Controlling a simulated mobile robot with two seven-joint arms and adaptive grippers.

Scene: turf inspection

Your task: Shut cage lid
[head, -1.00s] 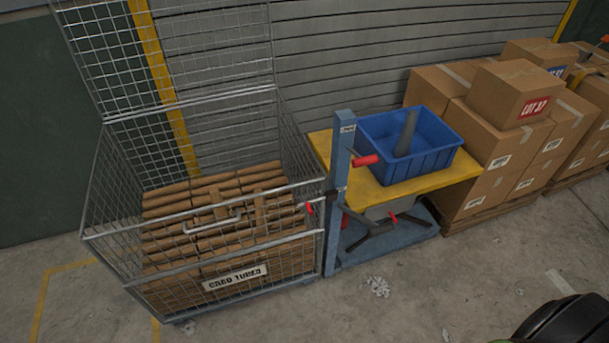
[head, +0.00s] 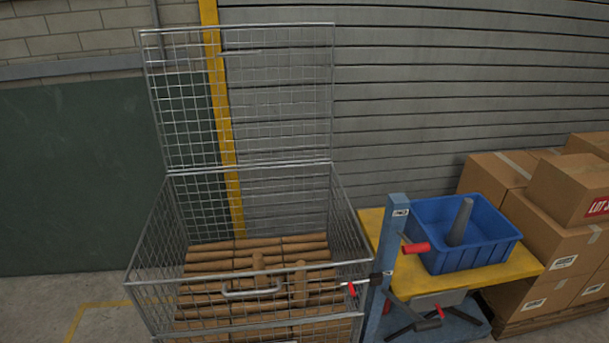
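The wire mesh cage (head: 150,236) stands at the lower middle of the head view. Its lid (head: 275,97) is open, standing upright from the back edge. Brown card tubes (head: 205,270) lie stacked inside, and two short ones stand on end or lean near the front wall. A bent metal handle (head: 250,292) is on the front side of the cage. Neither of my grippers is in view.
A blue post (head: 388,255) with red grips adjoins the cage's right side. It belongs to a yellow-topped cart (head: 515,266) carrying a blue bin (head: 490,250) with a grey object in it. Cardboard boxes (head: 565,242) stack at right. A shutter is behind; floor shows at lower left.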

